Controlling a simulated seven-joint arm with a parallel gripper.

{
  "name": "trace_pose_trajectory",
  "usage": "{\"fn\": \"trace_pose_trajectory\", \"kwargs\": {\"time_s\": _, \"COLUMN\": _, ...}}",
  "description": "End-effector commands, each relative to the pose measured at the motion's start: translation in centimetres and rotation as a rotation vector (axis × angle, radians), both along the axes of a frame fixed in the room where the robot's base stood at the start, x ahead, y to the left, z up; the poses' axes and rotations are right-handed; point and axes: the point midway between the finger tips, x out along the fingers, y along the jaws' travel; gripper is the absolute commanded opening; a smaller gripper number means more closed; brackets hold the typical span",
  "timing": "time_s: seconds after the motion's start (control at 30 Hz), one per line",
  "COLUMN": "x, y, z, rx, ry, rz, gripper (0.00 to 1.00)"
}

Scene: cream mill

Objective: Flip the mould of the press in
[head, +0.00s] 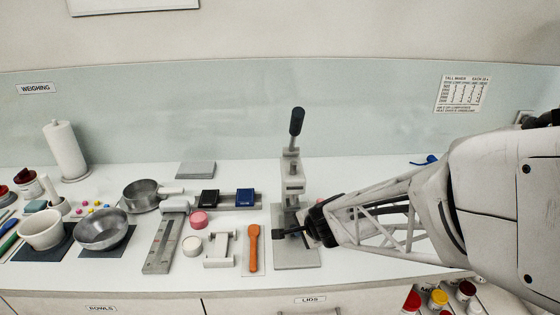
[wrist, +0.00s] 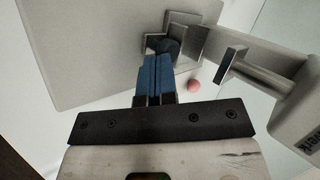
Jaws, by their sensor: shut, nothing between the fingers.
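The press (head: 293,185) stands upright on its pale base plate (head: 297,258), its dark-knobbed lever (head: 296,122) pointing up. My gripper (head: 281,233) reaches in from the right, low at the press and above the base plate. In the wrist view my gripper (wrist: 158,62) has its blue fingers together with nothing between them. A small metal piece with a dark round part (wrist: 168,46), which looks like the mould, is right at the fingertips; I cannot tell whether they touch. In the head view my gripper mostly hides this area. The press's metal arm (wrist: 262,75) shows right of the fingers.
Left of the press lie an orange spoon (head: 253,247), a white stand (head: 219,249), pink (head: 198,219) and white (head: 191,245) round pieces, and a grey rail (head: 163,243). Bowls (head: 103,230) stand farther left. Jars (head: 437,298) sit below the counter at right.

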Motion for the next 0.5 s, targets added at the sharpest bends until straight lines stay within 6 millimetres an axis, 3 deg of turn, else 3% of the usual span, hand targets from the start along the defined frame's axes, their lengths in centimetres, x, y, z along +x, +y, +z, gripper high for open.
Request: {"fn": "trace_pose_trajectory", "kwargs": {"time_s": 0.5, "x": -2.1, "y": -1.1, "z": 0.4, "rx": 0.001, "ry": 0.0, "rz": -0.001, "gripper": 0.0}}
